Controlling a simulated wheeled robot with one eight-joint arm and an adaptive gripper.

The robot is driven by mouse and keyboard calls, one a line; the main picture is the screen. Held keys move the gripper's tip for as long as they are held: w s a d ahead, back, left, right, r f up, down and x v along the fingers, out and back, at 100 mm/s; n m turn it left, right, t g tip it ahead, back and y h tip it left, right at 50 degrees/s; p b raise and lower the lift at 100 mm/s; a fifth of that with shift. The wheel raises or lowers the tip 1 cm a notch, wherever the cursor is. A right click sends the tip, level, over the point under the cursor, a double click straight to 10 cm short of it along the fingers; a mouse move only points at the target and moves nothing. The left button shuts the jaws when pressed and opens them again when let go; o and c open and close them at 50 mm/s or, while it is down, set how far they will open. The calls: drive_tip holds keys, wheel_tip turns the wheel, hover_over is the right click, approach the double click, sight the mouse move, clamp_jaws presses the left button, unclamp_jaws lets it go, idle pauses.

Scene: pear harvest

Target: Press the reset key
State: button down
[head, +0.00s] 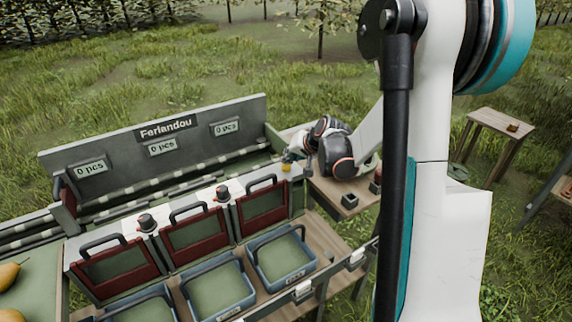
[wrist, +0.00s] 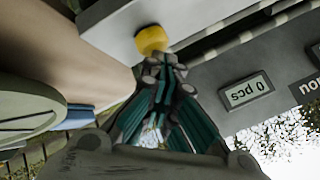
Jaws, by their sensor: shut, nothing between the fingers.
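A yellow key (head: 286,167), the only one of that colour, sits at the right end of the grey sorting stand. In the wrist view the yellow key (wrist: 152,40) is a short round button on a pale grey surface. My gripper (head: 289,157) is shut and empty, its fingertips right at the key. In the wrist view the closed fingertips of my gripper (wrist: 164,62) lie against the key's edge in the picture; I cannot tell whether they touch it. No label on the key can be read.
Three displays (head: 162,147) on the back board (head: 200,115) read "0 pcs". Red flaps (head: 195,238) with black handles and several dark knobs (head: 147,222) stand left of the key. Blue bins (head: 217,290) are in front. A wooden side table (head: 328,190) holds small dark objects. Pears (head: 9,273) lie at far left.

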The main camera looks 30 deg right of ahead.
drive_tip(key=shift+r+p, duration=0.3)
drive_tip(key=shift+r, duration=0.35)
drive_tip(key=shift+r+p, duration=1.7)
drive_tip(key=shift+r, duration=0.75)
